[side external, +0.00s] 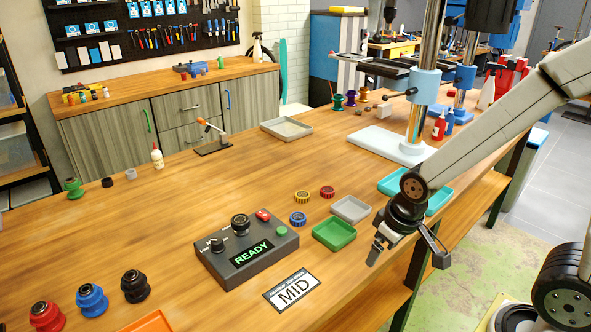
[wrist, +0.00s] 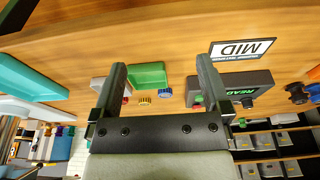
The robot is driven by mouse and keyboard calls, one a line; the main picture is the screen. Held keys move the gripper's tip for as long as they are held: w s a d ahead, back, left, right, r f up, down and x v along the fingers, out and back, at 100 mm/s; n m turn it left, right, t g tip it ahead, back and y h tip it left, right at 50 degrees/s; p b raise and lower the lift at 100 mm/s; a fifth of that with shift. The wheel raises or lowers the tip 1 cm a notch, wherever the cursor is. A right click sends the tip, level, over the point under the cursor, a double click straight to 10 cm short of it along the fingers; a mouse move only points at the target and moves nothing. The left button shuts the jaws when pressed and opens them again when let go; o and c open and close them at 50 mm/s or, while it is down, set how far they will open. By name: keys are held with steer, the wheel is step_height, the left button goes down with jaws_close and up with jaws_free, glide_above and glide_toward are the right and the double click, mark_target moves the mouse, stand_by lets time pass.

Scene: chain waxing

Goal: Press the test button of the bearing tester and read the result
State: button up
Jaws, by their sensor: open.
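The bearing tester (side external: 246,256) is a dark grey box on the wooden bench, its green display (side external: 251,254) reading READY. On its top are a black knob (side external: 217,244), a black round part (side external: 240,224), a red button (side external: 263,215) and a green button (side external: 282,231). The small labels are unreadable, so I cannot tell which is the test button. My gripper (side external: 406,262) is open and empty, to the right of the tester and apart from it. In the wrist view the tester (wrist: 245,86) is partly hidden behind the right finger.
A MID card (side external: 292,291) lies in front of the tester. Black (side external: 135,286), blue (side external: 91,300) and red (side external: 46,317) hubs stand left.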

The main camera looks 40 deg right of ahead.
jaws_close()
stand_by(1.7)
